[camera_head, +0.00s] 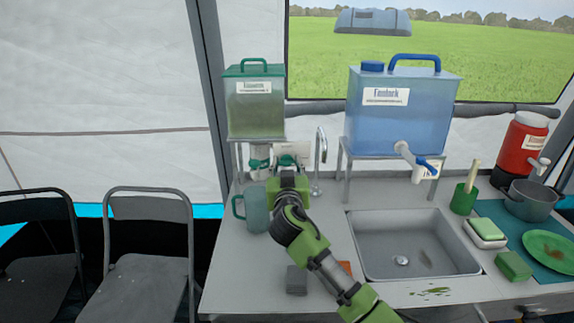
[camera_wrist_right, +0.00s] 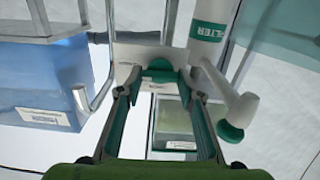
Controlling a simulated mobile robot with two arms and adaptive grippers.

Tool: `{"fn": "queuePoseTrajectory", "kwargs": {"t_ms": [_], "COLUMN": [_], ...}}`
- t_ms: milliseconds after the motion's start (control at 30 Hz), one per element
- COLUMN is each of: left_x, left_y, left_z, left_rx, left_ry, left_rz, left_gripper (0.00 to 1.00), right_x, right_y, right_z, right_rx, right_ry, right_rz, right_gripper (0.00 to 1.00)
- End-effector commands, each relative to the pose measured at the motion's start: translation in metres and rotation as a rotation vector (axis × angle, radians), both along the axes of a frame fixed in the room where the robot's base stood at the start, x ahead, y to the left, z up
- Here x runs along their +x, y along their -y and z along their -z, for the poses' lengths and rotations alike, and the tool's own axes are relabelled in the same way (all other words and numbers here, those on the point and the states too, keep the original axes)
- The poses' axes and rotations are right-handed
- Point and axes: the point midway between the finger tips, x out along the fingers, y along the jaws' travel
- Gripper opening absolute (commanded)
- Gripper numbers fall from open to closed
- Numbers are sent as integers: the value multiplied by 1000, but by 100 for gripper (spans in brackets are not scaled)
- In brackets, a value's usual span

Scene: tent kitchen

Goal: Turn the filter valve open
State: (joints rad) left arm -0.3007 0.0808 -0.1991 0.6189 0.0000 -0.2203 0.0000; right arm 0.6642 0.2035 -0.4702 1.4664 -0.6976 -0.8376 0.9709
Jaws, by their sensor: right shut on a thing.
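The green water tank (camera_head: 254,105) stands on a metal stand at the back left of the counter. Below it hangs the white filter housing (camera_head: 259,163), which shows in the wrist view as a white cylinder labelled FILTER (camera_wrist_right: 209,32), with a white spout and a green end piece (camera_wrist_right: 230,131). The green valve handle (camera_wrist_right: 160,66) lies between my right fingertips. My right gripper (camera_head: 288,172) reaches in under the tank's front right; its fingers (camera_wrist_right: 160,80) are closed on that handle. The head view mostly hides the contact. My left gripper is out of view.
A teal mug (camera_head: 254,210) stands just left of my right gripper. A tap (camera_head: 320,158) rises close on its right. The blue tank (camera_head: 402,112) on its stand, the sink (camera_head: 413,245) and a red dispenser (camera_head: 521,146) lie further right. A grey block (camera_head: 297,280) sits near the front.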

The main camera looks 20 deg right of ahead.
Motion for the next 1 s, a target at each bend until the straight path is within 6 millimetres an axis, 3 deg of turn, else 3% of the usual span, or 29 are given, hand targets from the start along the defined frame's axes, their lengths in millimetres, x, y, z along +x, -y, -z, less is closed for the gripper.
{"fn": "queuePoseTrajectory", "kwargs": {"t_ms": [267,1000], "left_x": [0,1], "left_y": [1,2], "left_z": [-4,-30], "left_rx": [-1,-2], "left_ry": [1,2], "left_rz": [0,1], "left_gripper": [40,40], "right_x": [0,1], "right_y": [0,-3], "right_z": [1,1], "right_rx": [-162,-833], "right_ry": [-50,-243], "right_rz": [1,-1], "right_gripper": [13,13]}}
